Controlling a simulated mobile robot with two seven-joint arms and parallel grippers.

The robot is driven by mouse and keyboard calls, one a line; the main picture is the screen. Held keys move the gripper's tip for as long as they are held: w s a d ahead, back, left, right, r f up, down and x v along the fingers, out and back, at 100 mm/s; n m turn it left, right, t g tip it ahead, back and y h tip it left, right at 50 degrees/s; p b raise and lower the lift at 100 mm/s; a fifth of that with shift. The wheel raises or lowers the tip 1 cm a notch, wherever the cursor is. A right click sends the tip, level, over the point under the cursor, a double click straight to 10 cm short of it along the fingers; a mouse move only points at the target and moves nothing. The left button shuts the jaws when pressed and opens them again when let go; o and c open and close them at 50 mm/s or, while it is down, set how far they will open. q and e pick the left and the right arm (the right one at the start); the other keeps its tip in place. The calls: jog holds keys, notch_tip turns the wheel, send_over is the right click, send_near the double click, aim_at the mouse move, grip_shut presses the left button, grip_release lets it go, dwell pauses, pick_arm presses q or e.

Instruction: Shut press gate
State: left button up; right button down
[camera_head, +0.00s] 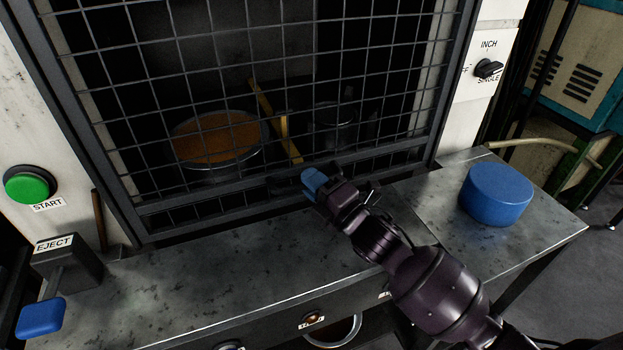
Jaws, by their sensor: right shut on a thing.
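The press gate (222,201) is a dark metal frame with wire mesh. It stands across the press opening, its lower bar close above the grey metal table. My right gripper (318,187) reaches in from the lower right and is shut at the middle of the gate's lower bar. A small blue piece (312,182) shows at its fingertips; the fingers hide most of the hold. Behind the mesh are a round pan with an orange-brown filling (215,138), a yellow bar (262,104) and a dark metal cylinder (333,125). My left gripper is not in view.
A blue round block (497,194) stands on the table's right part. At the left are a green START button (30,187) and an EJECT lever with a blue paddle (41,318). A black selector knob (488,68) is at the upper right. The table's front left (200,290) is clear.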

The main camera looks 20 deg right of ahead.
jog(key=shift+f, duration=0.4)
jog(key=c, duration=1.1)
grip_release()
jog(key=shift+r, duration=0.1)
jog(key=shift+s, duration=0.1)
jog(key=v, duration=1)
jog(key=shift+s+d, duration=0.2)
jog(key=shift+s, duration=0.1)
